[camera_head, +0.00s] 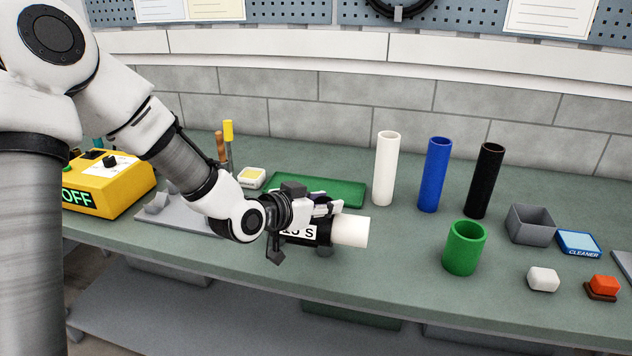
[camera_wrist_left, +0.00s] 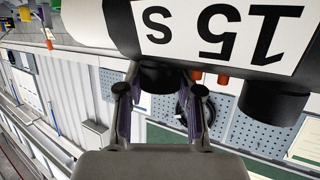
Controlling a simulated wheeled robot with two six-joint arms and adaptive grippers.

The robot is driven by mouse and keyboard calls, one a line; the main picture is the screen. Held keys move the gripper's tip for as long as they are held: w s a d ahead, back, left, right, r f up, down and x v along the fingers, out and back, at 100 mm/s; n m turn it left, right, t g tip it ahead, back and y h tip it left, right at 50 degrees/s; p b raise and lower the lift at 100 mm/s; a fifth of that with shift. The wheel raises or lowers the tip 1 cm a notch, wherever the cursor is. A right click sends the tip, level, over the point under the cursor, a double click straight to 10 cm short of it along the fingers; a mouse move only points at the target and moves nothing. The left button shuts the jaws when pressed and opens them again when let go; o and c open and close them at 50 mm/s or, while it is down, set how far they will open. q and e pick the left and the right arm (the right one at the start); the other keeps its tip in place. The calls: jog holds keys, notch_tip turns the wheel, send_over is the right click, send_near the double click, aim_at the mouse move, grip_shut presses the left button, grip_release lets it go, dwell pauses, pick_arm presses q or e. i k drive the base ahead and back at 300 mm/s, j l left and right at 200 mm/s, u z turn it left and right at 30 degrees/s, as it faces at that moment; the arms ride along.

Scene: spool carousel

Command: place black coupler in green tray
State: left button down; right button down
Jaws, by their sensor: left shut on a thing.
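The black coupler (camera_head: 322,234) is a black cylinder with a white "15 S" label and short black stubs, seen close in the wrist view (camera_wrist_left: 115,25). A white pipe piece sticks out of its right end (camera_head: 351,231). My left gripper (camera_head: 322,207) is shut on one black stub of the coupler, a finger on each side in the wrist view (camera_wrist_left: 163,95). The green tray (camera_head: 350,190) lies flat behind the gripper, partly hidden by it. I cannot tell whether the coupler still touches its support. My right gripper is not in view.
White (camera_head: 387,168), blue (camera_head: 434,175) and black (camera_head: 486,181) tubes stand right of the tray. A green sleeve (camera_head: 463,248) and grey bin (camera_head: 531,224) stand farther right. A yellow "OFF" box (camera_head: 110,186) and grey fixture (camera_head: 160,212) are at left.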

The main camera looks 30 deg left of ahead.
aim_at(315, 190)
jog(key=i+j, duration=0.4)
jog(key=i, duration=0.15)
jog(key=i+j, duration=0.35)
jog(key=i, duration=0.15)
